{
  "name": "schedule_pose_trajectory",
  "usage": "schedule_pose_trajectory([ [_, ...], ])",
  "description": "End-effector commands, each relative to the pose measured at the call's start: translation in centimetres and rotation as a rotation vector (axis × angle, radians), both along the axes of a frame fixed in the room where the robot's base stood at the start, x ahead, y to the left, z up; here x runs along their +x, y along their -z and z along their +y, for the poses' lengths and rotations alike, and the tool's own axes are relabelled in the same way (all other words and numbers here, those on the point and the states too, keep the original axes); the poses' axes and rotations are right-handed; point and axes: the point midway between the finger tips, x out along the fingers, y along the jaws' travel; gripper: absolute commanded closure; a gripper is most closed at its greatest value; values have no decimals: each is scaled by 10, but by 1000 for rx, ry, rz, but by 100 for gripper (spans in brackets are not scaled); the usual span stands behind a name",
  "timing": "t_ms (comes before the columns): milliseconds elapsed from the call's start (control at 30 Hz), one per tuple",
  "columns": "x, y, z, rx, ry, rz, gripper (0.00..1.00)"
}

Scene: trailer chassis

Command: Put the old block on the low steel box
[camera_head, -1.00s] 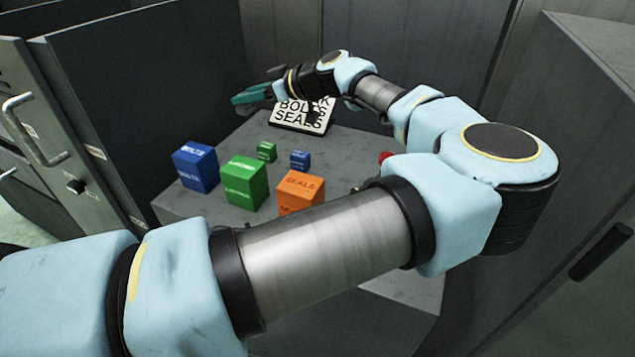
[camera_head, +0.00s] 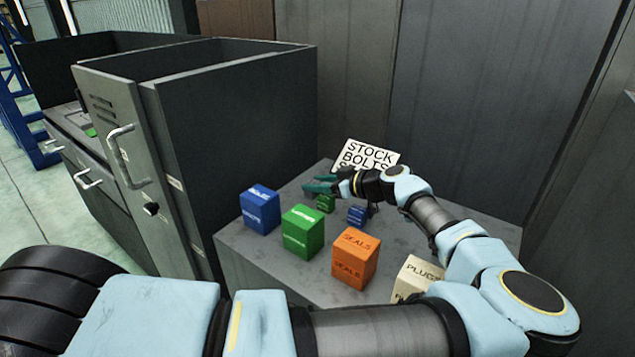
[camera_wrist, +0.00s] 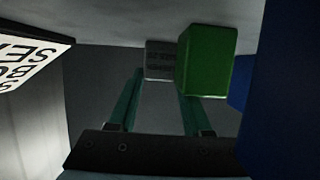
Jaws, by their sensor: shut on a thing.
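A small grey block with dark lettering (camera_wrist: 160,58) shows between my green fingertips in the wrist view; it looks like the old block. My gripper (camera_head: 320,184) is shut on it, low at the back of a grey steel top (camera_head: 262,262), which seems to be the low steel box. In the wrist view my gripper (camera_wrist: 160,82) has a small green block (camera_wrist: 207,62) close beside its right finger. I cannot tell whether the grey block touches the top.
On the top stand a blue block (camera_head: 260,209), a green block (camera_head: 302,231), an orange SEALS block (camera_head: 355,260), a cream PLUGS block (camera_head: 412,277) and a small blue block (camera_head: 357,214). A lettered sign (camera_head: 366,155) is behind my gripper. A tall dark cabinet (camera_head: 240,120) stands left.

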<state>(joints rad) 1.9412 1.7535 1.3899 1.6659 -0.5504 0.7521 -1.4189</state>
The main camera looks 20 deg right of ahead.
Motion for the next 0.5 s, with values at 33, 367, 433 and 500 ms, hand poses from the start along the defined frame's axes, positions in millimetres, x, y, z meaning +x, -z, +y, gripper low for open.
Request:
schedule_pose_trajectory([
  [33, 0, 0, 0, 0, 0, 0, 100],
  [367, 0, 2, 0, 0, 0, 0, 32],
  [433, 0, 2, 0, 0, 0, 0, 24],
  [500, 0, 2, 0, 0, 0, 0, 21],
])
